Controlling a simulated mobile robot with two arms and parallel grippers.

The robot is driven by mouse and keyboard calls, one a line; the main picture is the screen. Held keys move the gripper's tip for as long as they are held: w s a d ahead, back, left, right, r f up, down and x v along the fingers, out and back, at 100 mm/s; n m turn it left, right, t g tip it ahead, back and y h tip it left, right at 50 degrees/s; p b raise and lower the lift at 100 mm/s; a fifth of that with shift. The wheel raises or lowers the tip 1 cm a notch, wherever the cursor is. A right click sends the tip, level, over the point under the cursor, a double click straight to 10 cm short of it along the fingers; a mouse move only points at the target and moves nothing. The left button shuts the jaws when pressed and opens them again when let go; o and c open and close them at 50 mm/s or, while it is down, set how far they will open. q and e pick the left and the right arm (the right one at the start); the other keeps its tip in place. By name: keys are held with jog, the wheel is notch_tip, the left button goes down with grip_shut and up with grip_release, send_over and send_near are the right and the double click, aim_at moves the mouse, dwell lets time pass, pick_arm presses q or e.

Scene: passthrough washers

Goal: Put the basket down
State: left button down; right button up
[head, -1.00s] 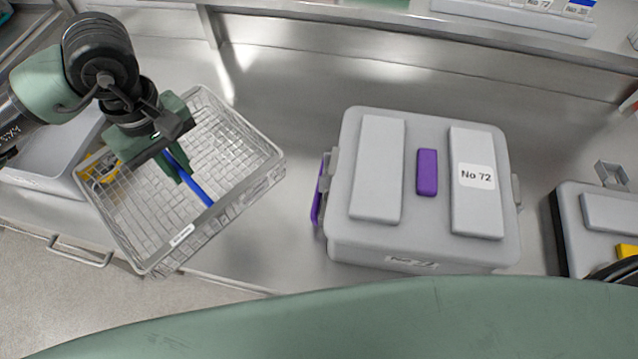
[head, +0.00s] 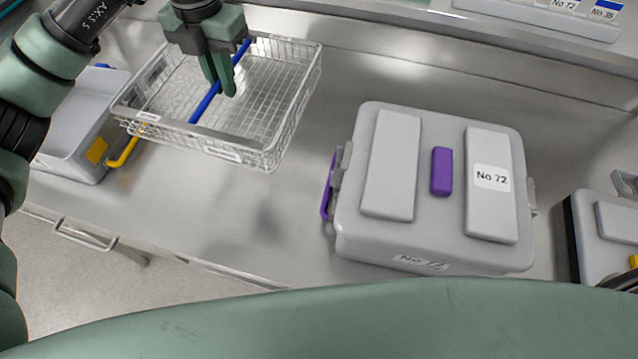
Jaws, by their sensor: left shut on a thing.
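The wire-mesh basket (head: 268,155) is at the upper left of the head view, with a blue bar handle (head: 206,101) running across it. My left gripper (head: 219,88) comes down over the basket with its fingers closed on the blue handle. The basket looks empty and roughly level. A soft shadow lies on the counter below and right of it, and it appears held above the counter. My right gripper is not in view.
A grey case with a yellow latch (head: 97,150) stands left of the basket, partly covered by it. A grey case labelled No 72 (head: 390,165) with purple latches stands to the right. Bare steel counter (head: 225,215) lies between them, with a raised ledge behind.

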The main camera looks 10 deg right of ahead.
pick_arm(q)
jog(key=shift+w+d+n, duration=0.1)
jog(key=shift+n, duration=0.2)
notch_tip(320, 180, down, 15)
jog(key=p, duration=0.4)
notch_tip(320, 180, down, 5)
jog(key=shift+r+p, duration=0.2)
jog(key=shift+p, duration=0.55)
jog(key=shift+f, duration=0.1)
jog(key=shift+f, duration=0.15)
jog(key=c, duration=1.5)
grip_release()
